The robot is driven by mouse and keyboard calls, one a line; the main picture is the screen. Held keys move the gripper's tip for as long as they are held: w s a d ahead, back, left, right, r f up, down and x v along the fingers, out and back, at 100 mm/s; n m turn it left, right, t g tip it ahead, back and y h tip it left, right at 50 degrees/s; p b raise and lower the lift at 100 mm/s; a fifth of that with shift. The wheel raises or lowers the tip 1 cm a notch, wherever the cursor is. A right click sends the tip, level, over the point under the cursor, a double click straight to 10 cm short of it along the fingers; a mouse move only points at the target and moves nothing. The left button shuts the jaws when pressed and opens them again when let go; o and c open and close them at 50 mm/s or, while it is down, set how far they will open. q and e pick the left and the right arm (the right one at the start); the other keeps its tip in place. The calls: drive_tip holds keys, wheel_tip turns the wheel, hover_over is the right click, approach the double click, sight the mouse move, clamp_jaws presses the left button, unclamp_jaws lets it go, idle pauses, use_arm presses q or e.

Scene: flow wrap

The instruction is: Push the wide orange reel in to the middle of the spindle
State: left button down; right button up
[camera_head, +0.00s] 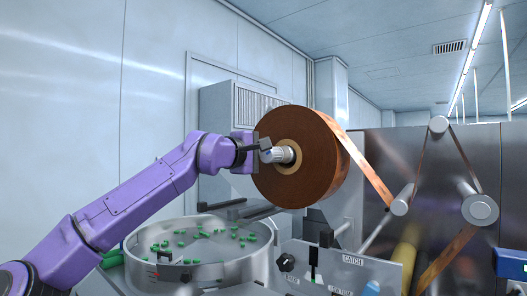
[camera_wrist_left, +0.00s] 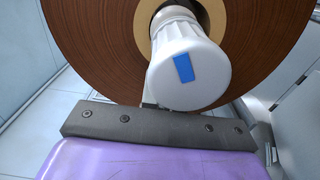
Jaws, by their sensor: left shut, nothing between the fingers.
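The wide orange reel (camera_head: 325,150) looks brown-orange and sits upright on the spindle (camera_head: 279,155), with its web running down to the right. Its face and pale core ring fill the upper part of the left wrist view (camera_wrist_left: 95,55). The spindle's white end with a blue mark (camera_wrist_left: 187,70) sticks out of the core towards the camera. My left gripper (camera_head: 264,146) is shut and empty, beside the spindle end at the reel's left face. Its fingertips are largely hidden in the wrist view, so I cannot tell whether they touch the reel. My right gripper is out of view.
A round metal bowl (camera_head: 213,272) with several green pieces stands below my left arm. A panel with knobs and a lever (camera_head: 345,263) is below the reel. Rollers (camera_head: 480,209) guide the web at the right.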

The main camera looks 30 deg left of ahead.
use_arm(q)
drive_tip(key=shift+w+r, duration=0.1)
drive_tip(key=shift+r, duration=0.05)
drive_tip(key=shift+w, duration=0.1)
drive_tip(key=shift+w+d+p, duration=0.1)
drive_tip(key=shift+w+p, duration=0.35)
drive_tip(key=shift+p, duration=0.15)
drive_tip(key=shift+w, duration=0.1)
drive_tip(key=shift+w+p, duration=0.3)
drive_tip(key=shift+p, duration=0.05)
drive_tip(key=shift+w, duration=0.15)
